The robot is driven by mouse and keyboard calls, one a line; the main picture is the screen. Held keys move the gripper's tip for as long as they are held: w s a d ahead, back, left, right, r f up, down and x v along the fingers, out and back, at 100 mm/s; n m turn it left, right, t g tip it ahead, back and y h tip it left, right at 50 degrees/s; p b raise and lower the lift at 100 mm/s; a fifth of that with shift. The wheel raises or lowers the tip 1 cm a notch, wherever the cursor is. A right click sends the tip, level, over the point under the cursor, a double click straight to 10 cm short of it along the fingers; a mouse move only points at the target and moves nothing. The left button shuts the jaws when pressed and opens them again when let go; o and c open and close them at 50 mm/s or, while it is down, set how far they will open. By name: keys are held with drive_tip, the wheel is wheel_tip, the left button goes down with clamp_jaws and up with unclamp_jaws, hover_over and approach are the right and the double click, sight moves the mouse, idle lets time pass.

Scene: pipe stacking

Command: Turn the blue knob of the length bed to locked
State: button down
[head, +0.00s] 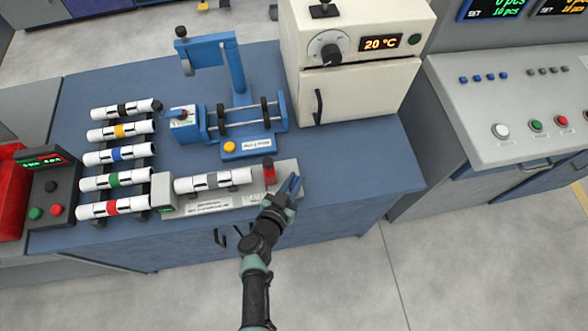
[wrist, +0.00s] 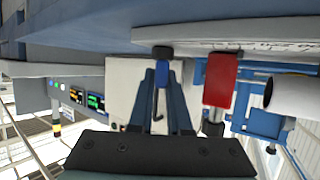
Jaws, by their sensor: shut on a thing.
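The length bed (head: 222,206) is a grey plate at the front edge of the blue bench. A white pipe with a grey band (head: 212,181) lies on it, left of a red block (head: 268,171). My gripper (head: 289,186) is at the bed's right end, just right of the red block. In the wrist view my gripper (wrist: 162,80) is shut on the small blue knob (wrist: 162,71), which has a dark part at its base. The red block (wrist: 221,80) is close beside the fingers there. In the head view my gripper hides the knob, and its lock position cannot be told.
A rack of banded pipes (head: 122,157) stands at the left. A blue fixture (head: 238,118) stands behind the bed, and a cream oven (head: 350,60) at the back right. The bench right of my gripper is clear.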

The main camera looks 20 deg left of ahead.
drive_tip(key=m+h+b, duration=0.1)
drive_tip(key=m+h, duration=0.1)
drive_tip(key=shift+a+f+h+b, duration=0.2)
drive_tip(key=shift+h+b, duration=0.1)
drive_tip(key=shift+b, duration=0.05)
drive_tip(key=shift+f+m+g+h+b, duration=0.1)
drive_tip(key=shift+m+g+h+b, duration=0.2)
drive_tip(key=shift+m+h+b, duration=0.75)
drive_tip(key=m+g+h+b, duration=0.2)
drive_tip(key=m+h+b, duration=0.1)
drive_tip(key=b, duration=0.1)
drive_tip(key=shift+d+r+m+g+h+b, duration=0.15)
drive_tip(key=shift+r+m+g+h+b, duration=0.15)
drive_tip(key=shift+m+h+b, duration=0.3)
drive_tip(key=shift+h, duration=0.25)
drive_tip(key=c, duration=0.9)
unclamp_jaws()
drive_tip(key=shift+d, duration=0.1)
drive_tip(key=shift+o, duration=0.2)
drive_tip(key=shift+r+y+p, duration=0.2)
drive_tip(key=shift+y+p, duration=0.15)
drive_tip(key=shift+y, duration=0.05)
